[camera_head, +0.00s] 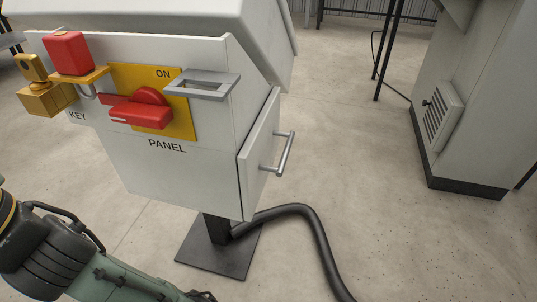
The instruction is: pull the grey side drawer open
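The side drawer (257,160) is on the right face of a pale grey panel box. Its front is light grey and lies close against the box, with a thin dark seam along its left edge. It looks shut, though a very small gap cannot be ruled out. A metal bar handle (285,153) stands out from the drawer front, and nothing touches it. My arm shows at the bottom left, below and to the left of the box. My gripper is not clearly visible; the arm runs out of the picture at the bottom edge.
The panel front has a red rotary switch (143,110) on a yellow plate, a grey bracket (202,84), a red padlock (69,53) and a brass block (46,98). A black hose (316,230) curves over the floor from the stand's base plate (215,258). A grey cabinet (480,95) stands at right; floor between is clear.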

